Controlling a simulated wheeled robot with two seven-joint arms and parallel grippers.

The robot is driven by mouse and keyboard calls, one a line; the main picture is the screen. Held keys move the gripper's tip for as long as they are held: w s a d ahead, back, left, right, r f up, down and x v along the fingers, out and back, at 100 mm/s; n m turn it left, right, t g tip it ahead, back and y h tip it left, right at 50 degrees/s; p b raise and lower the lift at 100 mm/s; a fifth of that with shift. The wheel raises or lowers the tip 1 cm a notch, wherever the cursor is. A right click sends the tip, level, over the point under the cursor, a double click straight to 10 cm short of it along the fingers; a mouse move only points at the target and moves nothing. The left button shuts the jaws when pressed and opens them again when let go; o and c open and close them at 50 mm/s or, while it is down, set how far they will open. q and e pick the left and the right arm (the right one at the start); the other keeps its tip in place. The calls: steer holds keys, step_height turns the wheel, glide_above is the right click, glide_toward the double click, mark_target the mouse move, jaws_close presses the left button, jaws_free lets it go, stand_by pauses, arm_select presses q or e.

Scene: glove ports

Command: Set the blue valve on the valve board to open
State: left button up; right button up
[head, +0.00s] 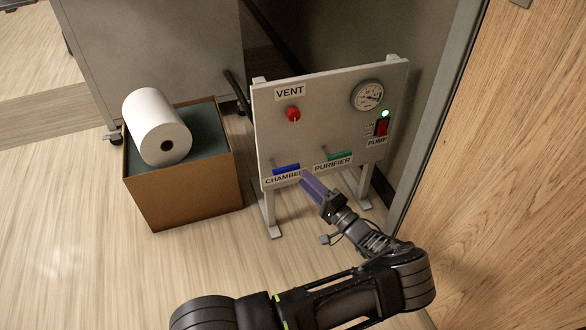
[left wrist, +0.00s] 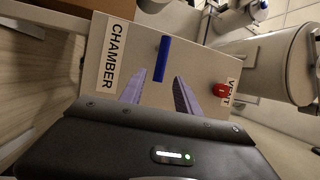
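The valve board (head: 330,115) is a pale upright panel on legs. Its blue valve (head: 286,169) is a bar handle lying roughly level just above the CHAMBER label; it also shows in the left wrist view (left wrist: 163,58). My left gripper (head: 304,174) has purple fingers reaching up to the board at the right end of the blue handle. In the left wrist view the fingers (left wrist: 160,76) are apart, with the blue handle ahead between their tips; contact cannot be told. My right gripper is not in view.
A green handle (head: 340,156) sits right of the blue one, above PURIFIER. A red VENT knob (head: 293,114), a gauge (head: 368,96) and a red pump switch (head: 381,128) are higher. A box (head: 185,190) with a white roll (head: 156,126) stands left. A wooden door (head: 510,150) is close right.

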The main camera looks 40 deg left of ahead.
mark_target(292, 168)
arm_select(q)
steer(key=b+x, duration=0.1)
steer(key=x, duration=0.5)
steer(key=shift+a, duration=0.35)
steer(key=shift+c, duration=0.6)
jaws_close()
stand_by(0.5)
